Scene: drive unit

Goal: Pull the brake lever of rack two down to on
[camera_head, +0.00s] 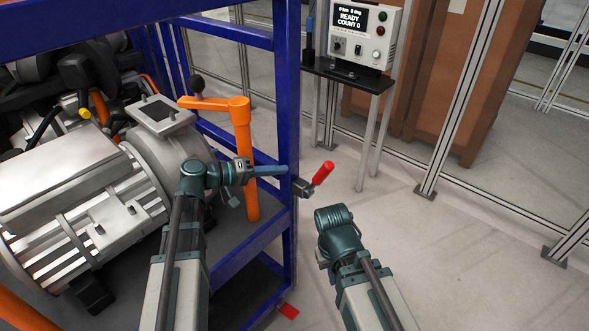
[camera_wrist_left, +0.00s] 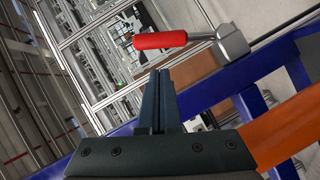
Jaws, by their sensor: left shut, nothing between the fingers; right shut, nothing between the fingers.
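The brake lever (camera_head: 322,173) has a red grip on a grey hub (camera_head: 302,188) at the blue rack's front right post. Its grip slants up and to the right. My left gripper (camera_head: 270,170) is shut and empty, its blue fingers pointing right, beside the post and a little short of the lever. In the left wrist view the shut fingers (camera_wrist_left: 158,100) lie below the red grip (camera_wrist_left: 160,40), with a visible gap; the grip lies nearly level there. My right arm's wrist shows right of the post; its fingers are hidden. No rack number is readable.
The blue rack (camera_head: 288,95) holds a grey motor (camera_head: 85,205) and an orange bent bar (camera_head: 240,140) close to my left gripper. A control box (camera_head: 353,35) reading READY COUNT 0 stands behind. A red piece (camera_head: 288,311) is low by the rack. Floor right is clear.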

